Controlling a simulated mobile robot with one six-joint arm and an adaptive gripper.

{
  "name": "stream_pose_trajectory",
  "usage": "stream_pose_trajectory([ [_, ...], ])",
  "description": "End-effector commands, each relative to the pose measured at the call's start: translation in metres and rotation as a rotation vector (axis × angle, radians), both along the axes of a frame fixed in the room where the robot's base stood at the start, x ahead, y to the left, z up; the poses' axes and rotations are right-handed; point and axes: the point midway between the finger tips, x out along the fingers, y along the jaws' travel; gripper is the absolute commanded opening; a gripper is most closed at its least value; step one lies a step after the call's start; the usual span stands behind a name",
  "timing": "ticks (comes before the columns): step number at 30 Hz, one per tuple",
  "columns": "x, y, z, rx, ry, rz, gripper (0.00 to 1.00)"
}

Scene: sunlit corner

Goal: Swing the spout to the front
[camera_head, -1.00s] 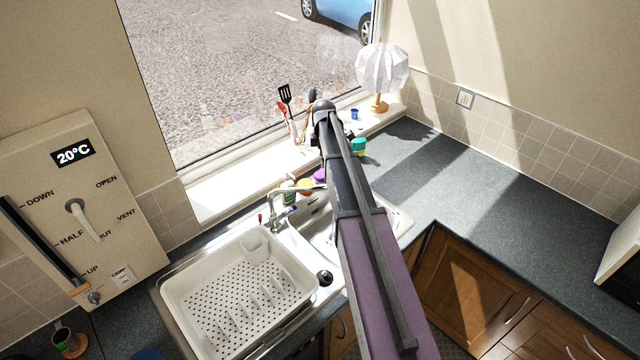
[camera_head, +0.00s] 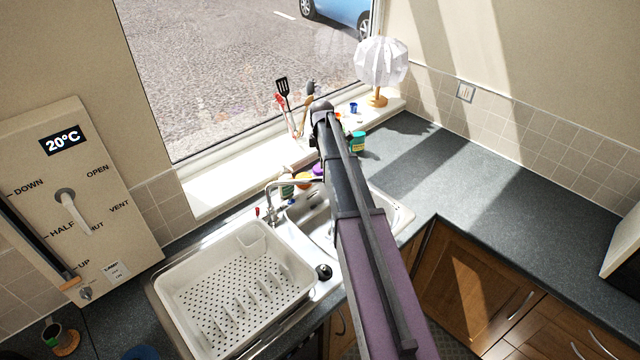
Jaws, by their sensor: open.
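The chrome tap (camera_head: 268,204) stands at the back edge of the sink, between the drainer and the bowl. Its spout (camera_head: 295,182) reaches to the right over the back of the sink bowl (camera_head: 305,222), and its far end meets the outline of my arm, so I cannot tell where it stops. A small red mark shows beside the tap's base. My arm crosses the middle of the view, from the bottom up to a dark joint near the windowsill. My gripper is hidden behind the arm, so its distance from the spout cannot be seen.
A white dish rack (camera_head: 236,297) fills the drainer. Bottles and a purple-topped item crowd behind the spout. Utensils (camera_head: 285,100), a blue cup (camera_head: 353,108) and a lamp (camera_head: 380,65) stand along the sill. A teal tub (camera_head: 357,141) sits right of my arm. The right-hand worktop (camera_head: 470,180) is clear.

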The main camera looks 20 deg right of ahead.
Motion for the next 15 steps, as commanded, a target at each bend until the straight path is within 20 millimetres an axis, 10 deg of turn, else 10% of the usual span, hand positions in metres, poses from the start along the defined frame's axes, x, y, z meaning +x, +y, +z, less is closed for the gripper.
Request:
stream_pose_trajectory([
  [15, 0.002, 0.0, -0.044, 0.0, 0.0, 0.001, 0.73],
])
